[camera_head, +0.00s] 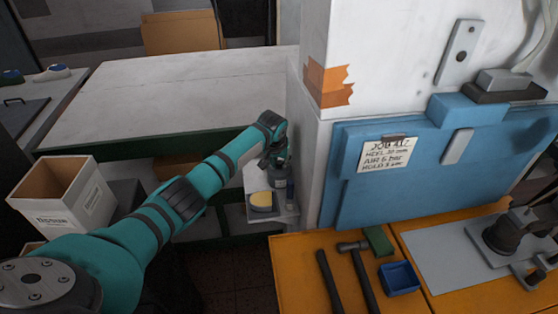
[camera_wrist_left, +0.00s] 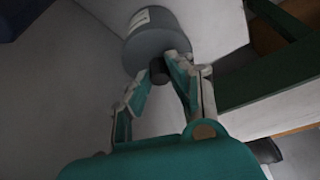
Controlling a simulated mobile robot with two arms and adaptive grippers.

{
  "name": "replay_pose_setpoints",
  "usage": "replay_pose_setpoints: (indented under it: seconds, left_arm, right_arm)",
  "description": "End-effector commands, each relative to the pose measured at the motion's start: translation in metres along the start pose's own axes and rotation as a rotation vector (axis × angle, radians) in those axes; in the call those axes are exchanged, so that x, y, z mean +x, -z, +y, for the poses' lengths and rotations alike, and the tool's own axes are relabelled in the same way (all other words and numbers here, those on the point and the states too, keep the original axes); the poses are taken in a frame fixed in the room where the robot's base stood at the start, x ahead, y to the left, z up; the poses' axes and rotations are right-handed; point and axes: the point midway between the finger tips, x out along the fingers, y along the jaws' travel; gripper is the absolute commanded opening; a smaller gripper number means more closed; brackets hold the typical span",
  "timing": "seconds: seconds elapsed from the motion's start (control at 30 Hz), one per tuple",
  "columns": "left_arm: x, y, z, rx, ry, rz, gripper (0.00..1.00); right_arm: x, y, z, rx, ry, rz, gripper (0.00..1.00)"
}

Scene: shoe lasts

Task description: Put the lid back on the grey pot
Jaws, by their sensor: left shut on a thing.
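The grey pot (camera_wrist_left: 151,22) with a white label stands on a pale surface in the left wrist view. It also shows in the head view (camera_head: 280,178), partly hidden under my left gripper (camera_head: 272,155). The grey lid (camera_wrist_left: 155,52) lies at the pot's top end, in line with it; I cannot tell whether it is fully seated. Its dark knob (camera_wrist_left: 158,72) is between the fingertips of my left gripper (camera_wrist_left: 162,76), which is shut on it. My right gripper is not in view.
A tray with a yellow round pad (camera_head: 262,201) stands in front of the pot on a narrow pale shelf (camera_head: 255,178). A white pillar (camera_head: 305,160) rises close on the right. An orange bench (camera_head: 300,275) with hammers is nearer. A white box (camera_head: 65,195) is at left.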

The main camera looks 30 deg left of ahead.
Motion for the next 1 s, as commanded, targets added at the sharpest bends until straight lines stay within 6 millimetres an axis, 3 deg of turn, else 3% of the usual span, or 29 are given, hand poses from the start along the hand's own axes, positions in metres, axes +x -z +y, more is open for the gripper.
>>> replay_pose_setpoints:
  seconds: [1.0]
  left_arm:
    - [0.0,-0.0005,-0.0007,-0.002,0.0,-0.002,0.03]
  right_arm:
    - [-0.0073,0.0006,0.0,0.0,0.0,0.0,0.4]
